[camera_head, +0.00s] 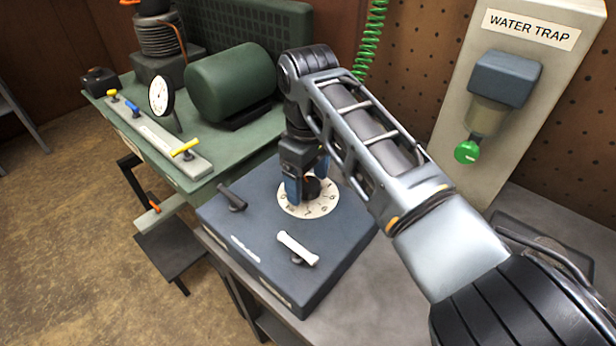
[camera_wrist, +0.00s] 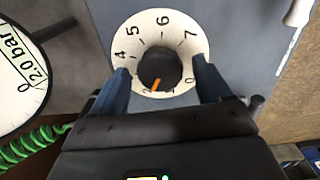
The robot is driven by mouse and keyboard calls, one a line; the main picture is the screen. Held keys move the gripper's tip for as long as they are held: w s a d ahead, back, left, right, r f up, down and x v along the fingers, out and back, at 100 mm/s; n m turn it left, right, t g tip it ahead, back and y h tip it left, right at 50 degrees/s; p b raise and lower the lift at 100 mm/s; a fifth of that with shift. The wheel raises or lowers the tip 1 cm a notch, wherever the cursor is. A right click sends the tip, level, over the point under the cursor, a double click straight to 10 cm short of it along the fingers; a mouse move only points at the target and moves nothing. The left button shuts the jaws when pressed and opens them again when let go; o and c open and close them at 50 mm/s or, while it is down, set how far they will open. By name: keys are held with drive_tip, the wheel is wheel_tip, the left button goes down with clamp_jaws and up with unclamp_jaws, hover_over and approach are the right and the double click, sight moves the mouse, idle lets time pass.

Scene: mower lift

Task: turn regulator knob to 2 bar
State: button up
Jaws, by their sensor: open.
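The regulator knob (camera_wrist: 160,68) is round and black with an orange pointer mark. It sits at the centre of a white numbered dial (camera_wrist: 140,45) on a dark blue-grey box (camera_head: 240,228). In the wrist view the orange mark points down, slightly left, toward a small digit near the lower rim that looks like 2. My gripper (camera_wrist: 160,70) is open, with one blue finger on each side of the knob. I cannot tell whether the fingers touch it. In the head view my gripper (camera_head: 308,188) points down over the dial and partly hides the knob.
Two levers, black (camera_head: 232,198) and white (camera_head: 298,249), stand on the box. A white gauge (camera_wrist: 14,75) with "2.0 bar" lettering and a green coiled hose (camera_wrist: 35,145) are at the wrist view's left. A water trap panel (camera_head: 535,70) stands behind right.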

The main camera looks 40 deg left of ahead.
sight(308, 184)
drive_tip(key=shift+r, duration=0.1)
wheel_tip(308, 184, up, 8)
drive_tip(key=shift+f+b, duration=0.2)
drive_tip(key=shift+b, duration=0.15)
idle(0.6)
